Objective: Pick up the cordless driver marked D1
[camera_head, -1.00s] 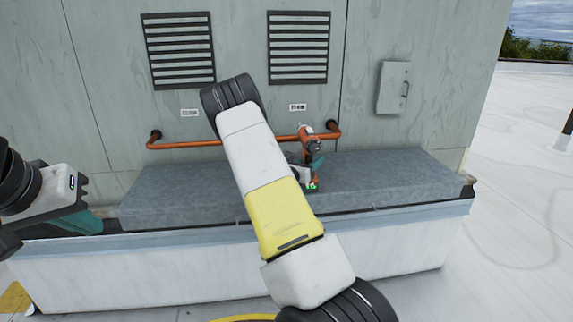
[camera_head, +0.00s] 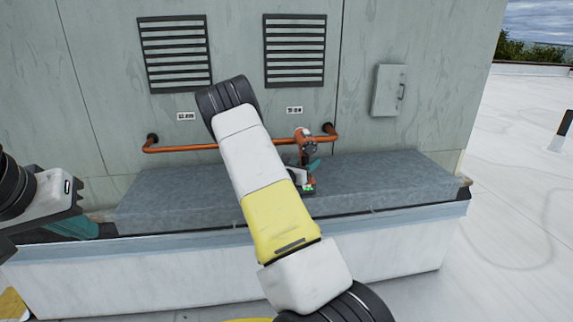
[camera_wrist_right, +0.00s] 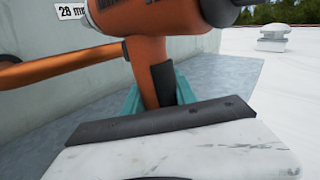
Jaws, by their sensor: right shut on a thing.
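The orange and dark cordless driver (camera_head: 304,139) stands roughly upright over the grey slab, near the orange pipe. Its D1 mark cannot be read. My right gripper (camera_head: 311,168) is shut on its handle, with teal fingers on both sides. In the right wrist view the orange driver (camera_wrist_right: 145,60) fills the top middle between the teal fingers of the right gripper (camera_wrist_right: 158,92). Whether the driver's base touches the slab cannot be told. My left gripper (camera_head: 72,228) is at the left edge, away from the driver; its opening is not clear.
The grey slab (camera_head: 390,180) lies on a white ledge (camera_head: 380,245) against a wall. The orange pipe (camera_head: 185,148) runs along the wall behind the driver. Vents and a small wall box (camera_head: 388,90) are above. The slab to the right is clear.

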